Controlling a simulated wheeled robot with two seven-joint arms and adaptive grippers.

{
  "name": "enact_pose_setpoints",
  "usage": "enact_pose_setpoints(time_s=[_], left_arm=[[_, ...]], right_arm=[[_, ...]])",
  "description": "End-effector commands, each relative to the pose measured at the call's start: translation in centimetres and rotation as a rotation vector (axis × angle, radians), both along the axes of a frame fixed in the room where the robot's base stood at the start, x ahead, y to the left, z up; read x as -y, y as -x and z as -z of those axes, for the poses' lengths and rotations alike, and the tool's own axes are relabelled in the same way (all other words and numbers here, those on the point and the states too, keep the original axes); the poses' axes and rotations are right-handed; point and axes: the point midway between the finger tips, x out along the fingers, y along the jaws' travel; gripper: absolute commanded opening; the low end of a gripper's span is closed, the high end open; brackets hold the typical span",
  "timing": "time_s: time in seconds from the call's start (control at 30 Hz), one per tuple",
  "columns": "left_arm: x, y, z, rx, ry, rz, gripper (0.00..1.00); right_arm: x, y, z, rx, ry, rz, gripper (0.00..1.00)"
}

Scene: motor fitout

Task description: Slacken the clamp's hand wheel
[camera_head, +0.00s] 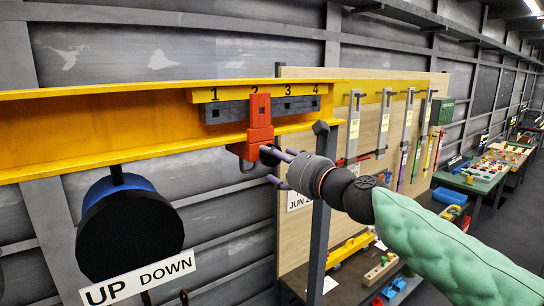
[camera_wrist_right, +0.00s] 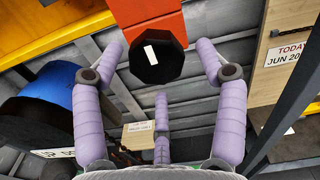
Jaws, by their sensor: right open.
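The red clamp (camera_head: 258,122) hangs on the yellow beam (camera_head: 110,120), below number 2 of the numbered scale. Its hand wheel (camera_wrist_right: 157,60) is a black, many-sided disc with a white mark, at the top middle of the right wrist view. In the head view my fingers largely hide the wheel. My right gripper (camera_head: 271,165) is open at the clamp's lower right. In the wrist view its lilac fingers (camera_wrist_right: 160,75) stand left and right of the wheel, with another below it. Gaps show beside the wheel; contact cannot be told. My left gripper is out of view.
A blue and black cylinder (camera_head: 130,228) hangs under the beam at left, above an UP DOWN sign (camera_head: 138,279). A dark post (camera_head: 318,225) stands close to my right gripper. A wooden board (camera_head: 375,130) with hanging tools stands behind.

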Motion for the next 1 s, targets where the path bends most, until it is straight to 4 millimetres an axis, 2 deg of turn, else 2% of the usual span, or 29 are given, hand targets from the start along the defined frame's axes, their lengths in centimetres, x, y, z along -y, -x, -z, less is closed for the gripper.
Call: enact_pose_setpoints(time_s=[0.2,0.57,0.6,0.77,0.8,1.0], left_arm=[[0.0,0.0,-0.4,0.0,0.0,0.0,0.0],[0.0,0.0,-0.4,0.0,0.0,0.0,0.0],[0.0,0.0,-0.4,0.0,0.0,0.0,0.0],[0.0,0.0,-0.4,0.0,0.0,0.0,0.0],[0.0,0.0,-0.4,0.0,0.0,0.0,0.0],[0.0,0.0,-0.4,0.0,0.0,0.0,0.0]], right_arm=[[-1.3,-1.8,-0.1,0.001,0.001,0.001,0.73],[-1.5,-2.1,0.0,0.0,0.0,0.001,0.73],[-1.5,-2.1,0.0,0.0,0.0,0.001,0.67],[-1.5,-2.2,0.1,-0.001,0.0,0.001,0.22],[-1.5,-2.2,0.1,-0.001,0.0,0.001,0.18],[-1.6,-2.2,0.3,-0.002,0.004,0.0,0.18]])
